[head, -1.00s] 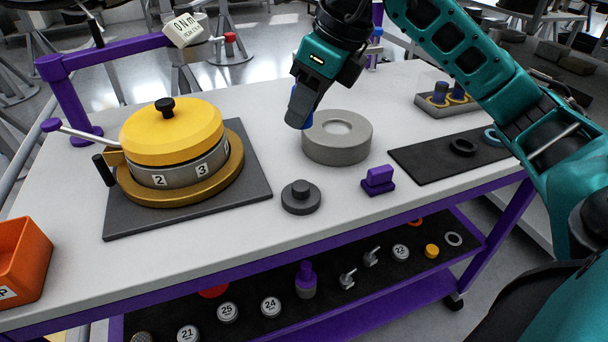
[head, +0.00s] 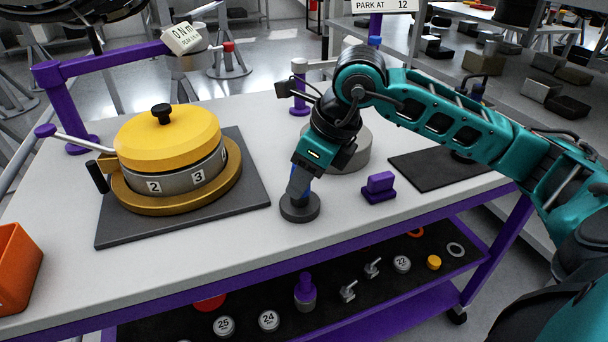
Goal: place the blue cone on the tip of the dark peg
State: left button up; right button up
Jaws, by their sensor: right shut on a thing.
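My right gripper (head: 298,186) is shut on the blue cone, of which only a small blue part (head: 307,188) shows beside the fingers. The gripper points down right over the dark peg. The peg's round dark base (head: 300,213) stands on the white table, and its short post is hidden behind the fingers. I cannot tell whether the cone touches the peg's tip. My left gripper is not in view.
A grey ring block (head: 352,158) stands just behind the gripper. A purple block (head: 379,187) is to the right, before a dark mat (head: 425,173). A yellow-lidded drum (head: 170,140) stands left on a dark plate. An orange bin (head: 15,268) is at far left.

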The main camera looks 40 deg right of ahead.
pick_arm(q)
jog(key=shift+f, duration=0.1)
pick_arm(e)
jog(key=shift+f, duration=0.1)
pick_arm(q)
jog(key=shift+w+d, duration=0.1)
pick_arm(e)
jog(key=o, duration=1)
jog(key=shift+r, duration=0.25)
pick_arm(q)
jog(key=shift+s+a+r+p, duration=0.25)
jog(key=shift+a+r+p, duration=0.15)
jog(key=shift+p, duration=0.35)
pick_arm(e)
jog(key=v, duration=1.1)
jog(key=shift+s+d+r, duration=0.1)
jog(key=shift+s+r, duration=0.05)
jog(key=shift+r, duration=0.2)
